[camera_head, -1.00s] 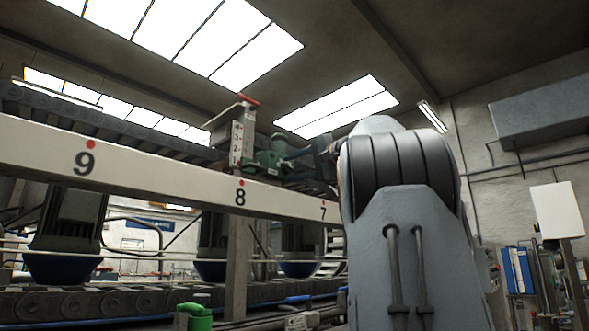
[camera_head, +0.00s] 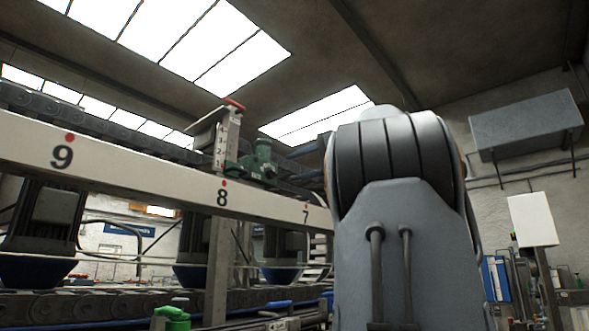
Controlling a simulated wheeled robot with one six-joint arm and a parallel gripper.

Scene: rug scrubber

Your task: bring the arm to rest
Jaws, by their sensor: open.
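My own grey arm fills the right middle of the head view, with its broad ribbed joint at the top and two dark cables running down the link below. The arm's far end and my gripper are not visible; the near links may hide them. To the left of the arm runs a long white beam marked 9, 8 and 7 (camera_head: 140,178), part of the rug scrubber. A scale post with a red handle (camera_head: 229,130) and a green valve-like fitting (camera_head: 260,163) stand on the beam, left of my arm.
Blue-based motors (camera_head: 40,225) hang below the beam. A dark chain-like track (camera_head: 70,305) runs under them, with a green fitting (camera_head: 172,318) in front. A white panel (camera_head: 533,220) and a grey wall box (camera_head: 527,125) are at the right. Open air lies above the arm.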

